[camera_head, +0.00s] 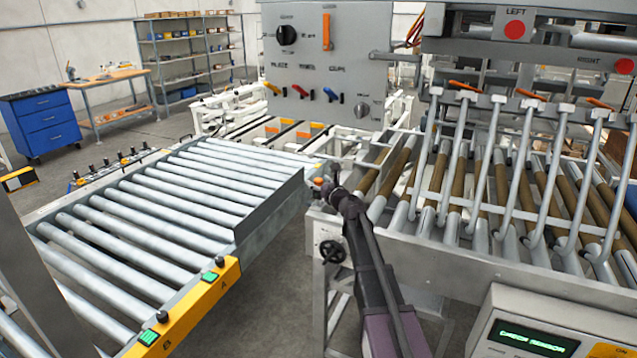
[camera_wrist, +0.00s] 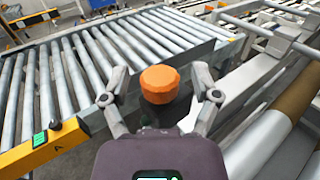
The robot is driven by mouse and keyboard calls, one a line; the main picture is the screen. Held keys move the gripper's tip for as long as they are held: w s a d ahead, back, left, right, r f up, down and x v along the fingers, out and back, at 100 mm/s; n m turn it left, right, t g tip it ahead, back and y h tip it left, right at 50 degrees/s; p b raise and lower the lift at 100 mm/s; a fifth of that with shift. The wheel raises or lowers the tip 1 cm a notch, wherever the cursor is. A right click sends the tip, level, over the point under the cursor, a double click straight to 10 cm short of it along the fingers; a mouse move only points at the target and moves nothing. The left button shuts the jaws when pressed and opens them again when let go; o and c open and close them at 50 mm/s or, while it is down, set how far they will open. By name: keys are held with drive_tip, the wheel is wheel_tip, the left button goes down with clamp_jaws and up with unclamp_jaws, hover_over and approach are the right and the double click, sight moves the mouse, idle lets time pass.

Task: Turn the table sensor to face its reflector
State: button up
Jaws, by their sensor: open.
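An orange faceted knob-like head (camera_wrist: 159,84), which looks like the table sensor, sits between the fingers of my gripper (camera_wrist: 160,98) in the wrist view, with a gap on each side. In the head view a small orange piece (camera_head: 318,182) shows just left of my gripper (camera_head: 338,194), by the corner of the roller table. My gripper is open. The sensor's lower part is hidden behind my gripper's body, and I cannot tell which way it faces. I cannot make out a reflector for certain.
The roller table (camera_head: 232,262) with a yellow end plate lies left. A conveyor with bent metal bars (camera_head: 500,165) is close on the right. A control panel (camera_head: 325,65) stands behind. A green display (camera_head: 533,338) reads "CHECK SENSOR". A black handwheel (camera_head: 333,252) sits below.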

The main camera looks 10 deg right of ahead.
clamp_jaws()
drive_tip(key=shift+m+h, duration=0.3)
drive_tip(key=shift+h, duration=0.2)
drive_tip(key=shift+w+m+t+h, duration=0.1)
drive_tip(key=shift+m+t+h, duration=0.15)
drive_tip(key=shift+m+h, duration=0.85)
drive_tip(key=shift+m+t+h, duration=0.25)
drive_tip(key=shift+m+h, duration=0.35)
drive_tip(key=shift+h, duration=0.9)
drive_tip(key=shift+d, duration=0.1)
unclamp_jaws()
